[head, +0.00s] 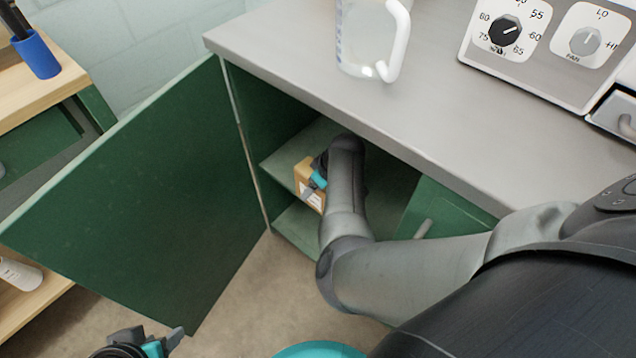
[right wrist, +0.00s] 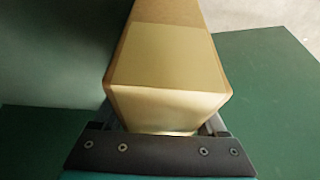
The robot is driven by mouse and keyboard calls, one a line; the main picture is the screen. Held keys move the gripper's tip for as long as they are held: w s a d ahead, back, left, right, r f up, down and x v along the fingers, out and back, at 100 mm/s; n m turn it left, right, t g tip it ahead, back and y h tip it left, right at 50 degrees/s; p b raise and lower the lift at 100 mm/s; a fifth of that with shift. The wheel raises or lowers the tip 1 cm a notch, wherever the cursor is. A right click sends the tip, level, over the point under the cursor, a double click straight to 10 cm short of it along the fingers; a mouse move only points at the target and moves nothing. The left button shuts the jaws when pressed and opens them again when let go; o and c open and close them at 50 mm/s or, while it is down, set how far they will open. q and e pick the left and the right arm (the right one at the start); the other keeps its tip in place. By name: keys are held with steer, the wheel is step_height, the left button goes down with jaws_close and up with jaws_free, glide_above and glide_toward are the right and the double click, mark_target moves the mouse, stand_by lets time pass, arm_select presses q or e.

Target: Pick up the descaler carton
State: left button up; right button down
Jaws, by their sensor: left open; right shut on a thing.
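The descaler carton (head: 304,174) is a tan box with a white label, inside the open green cabinet in the head view. It fills the middle of the right wrist view (right wrist: 165,60). My right gripper (head: 319,178) reaches into the cabinet and is shut on the carton; its fingers (right wrist: 165,133) show at the carton's near end. My arm hides part of the carton in the head view. Whether the carton touches the shelf (head: 285,158) I cannot tell. My left gripper (head: 166,343) is open and empty at the bottom left of the head view, low near the floor.
The green cabinet door (head: 150,190) stands wide open to the left. The grey countertop (head: 400,110) overhangs the opening and holds a clear jug (head: 362,45) and a panel with dials (head: 545,45). A wooden shelf unit (head: 30,100) stands at far left.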

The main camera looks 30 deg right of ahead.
steer(key=shift+a, duration=0.1)
jaws_free()
arm_select(q)
steer(key=shift+r, duration=0.15)
